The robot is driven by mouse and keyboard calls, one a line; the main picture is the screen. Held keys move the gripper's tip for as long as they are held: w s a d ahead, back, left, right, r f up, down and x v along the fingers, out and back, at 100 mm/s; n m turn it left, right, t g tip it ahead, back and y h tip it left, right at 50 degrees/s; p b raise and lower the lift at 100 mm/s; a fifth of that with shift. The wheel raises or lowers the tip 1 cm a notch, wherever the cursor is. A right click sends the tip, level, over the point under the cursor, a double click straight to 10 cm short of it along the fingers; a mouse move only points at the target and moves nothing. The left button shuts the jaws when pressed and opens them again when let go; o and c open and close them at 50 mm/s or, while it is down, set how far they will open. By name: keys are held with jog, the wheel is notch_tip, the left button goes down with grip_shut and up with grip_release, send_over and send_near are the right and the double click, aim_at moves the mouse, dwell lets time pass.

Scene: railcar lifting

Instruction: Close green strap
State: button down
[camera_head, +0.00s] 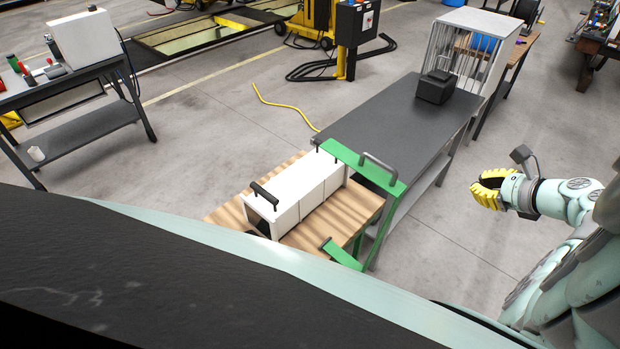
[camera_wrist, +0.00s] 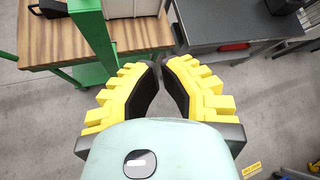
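The green strap (camera_head: 357,163) is a flat green bar with a grey handle (camera_head: 380,168). A second, short green piece (camera_head: 341,254) stands at the table's near edge. In the wrist view a green bar (camera_wrist: 92,32) runs up and down at the left, apart from my fingers. My gripper (camera_head: 475,187) is right of the tables, clear of the strap. In the wrist view its yellow fingers (camera_wrist: 161,64) nearly meet at the tips, with nothing between them.
The wooden table (camera_head: 232,212) adjoins a dark grey table (camera_head: 375,128) carrying a black block (camera_head: 435,87). A white barred cage (camera_head: 475,45) stands behind. A yellow hose (camera_head: 280,104) lies on the floor. Floor between the grey table and my gripper is clear.

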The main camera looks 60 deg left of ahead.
jog(key=s+r+n+g+b, duration=0.1)
jog(key=s+g, duration=0.4)
jog(key=s, duration=0.1)
jog(key=p, duration=0.4)
send_near(400, 192)
jog(key=shift+g, duration=0.3)
jog(key=x, duration=0.5)
jog(key=shift+w+a, duration=0.1)
jog(key=shift+s+a+r+p, duration=0.2)
jog(key=shift+a+p, duration=0.15)
jog(key=shift+a, duration=0.3)
jog(key=shift+s+a+r+p, duration=0.1)
jog(key=shift+s+a+p, duration=0.1)
jog(key=shift+a+p, duration=0.3)
jog(key=shift+s+a+r+p, duration=0.1)
jog(key=shift+s+a+p, duration=0.15)
jog(key=shift+a, duration=0.5)
